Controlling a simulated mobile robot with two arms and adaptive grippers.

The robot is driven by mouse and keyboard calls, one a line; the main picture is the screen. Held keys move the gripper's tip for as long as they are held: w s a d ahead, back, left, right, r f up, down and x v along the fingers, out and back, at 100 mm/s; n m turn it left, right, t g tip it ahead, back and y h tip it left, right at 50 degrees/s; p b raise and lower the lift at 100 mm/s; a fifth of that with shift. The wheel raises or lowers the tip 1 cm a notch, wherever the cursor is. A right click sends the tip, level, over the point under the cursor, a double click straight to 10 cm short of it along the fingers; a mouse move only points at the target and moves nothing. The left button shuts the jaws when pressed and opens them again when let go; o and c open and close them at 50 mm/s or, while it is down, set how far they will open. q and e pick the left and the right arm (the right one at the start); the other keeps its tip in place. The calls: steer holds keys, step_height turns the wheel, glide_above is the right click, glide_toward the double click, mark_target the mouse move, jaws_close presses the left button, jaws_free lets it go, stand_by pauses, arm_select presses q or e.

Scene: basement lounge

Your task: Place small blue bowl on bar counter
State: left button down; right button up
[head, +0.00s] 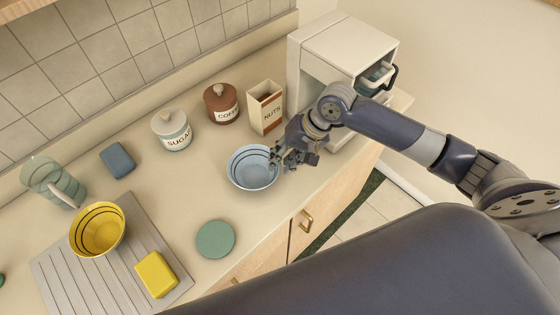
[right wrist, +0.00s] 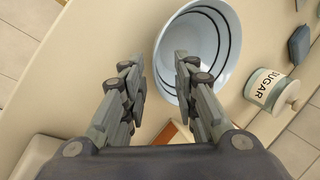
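The small blue bowl (head: 248,170) stands upright on the pale counter (head: 175,195), near its front edge; it also fills the upper middle of the right wrist view (right wrist: 195,48). My right gripper (head: 280,158) is at the bowl's right rim in the head view. In the right wrist view its two fingers (right wrist: 164,78) are spread apart, with the bowl's near rim just ahead and beside the right finger. I cannot tell whether a finger touches the bowl. Nothing is clasped between the fingers. My left gripper is out of view.
A nuts box (head: 266,108), coffee jar (head: 221,103) and sugar jar (head: 172,130) stand behind the bowl. A white appliance (head: 345,50) is close behind my right gripper. A green disc (head: 215,239), yellow bowl (head: 97,230), yellow sponge (head: 156,275) and glass pitcher (head: 52,182) are left.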

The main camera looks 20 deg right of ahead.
steer(key=b+v, duration=0.1)
steer(key=v, duration=0.9)
steer(key=shift+r, duration=0.15)
